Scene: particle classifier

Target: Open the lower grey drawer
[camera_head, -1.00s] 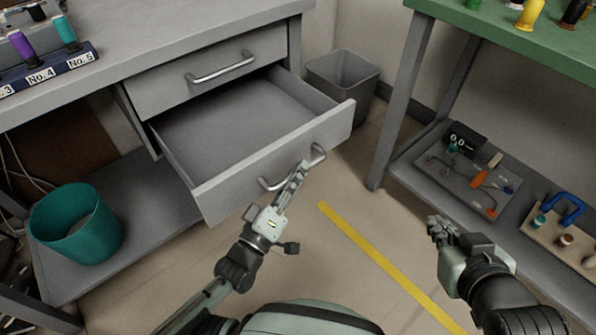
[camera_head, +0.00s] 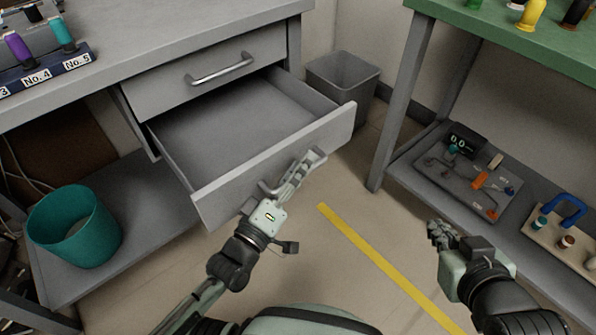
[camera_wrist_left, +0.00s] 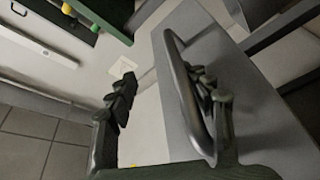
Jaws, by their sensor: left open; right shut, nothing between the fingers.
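The lower grey drawer (camera_head: 250,128) stands pulled well out of the grey workbench, and its inside looks empty. Its bar handle (camera_head: 268,188) is on the front panel, partly hidden by my left gripper (camera_head: 305,168). The handle (camera_wrist_left: 184,92) also shows large in the left wrist view. There, my left gripper (camera_wrist_left: 158,88) is open, with one finger on each side of the handle bar; I cannot tell if either touches it. My right gripper (camera_head: 437,233) is shut and empty, over the floor at the right, away from the drawer.
A closed upper drawer (camera_head: 205,75) sits above the open one. A teal bin (camera_head: 75,228) stands on the shelf at the left. A grey bin (camera_head: 342,78) is behind the drawer. A green-topped bench (camera_head: 490,30) stands right. The floor between is clear.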

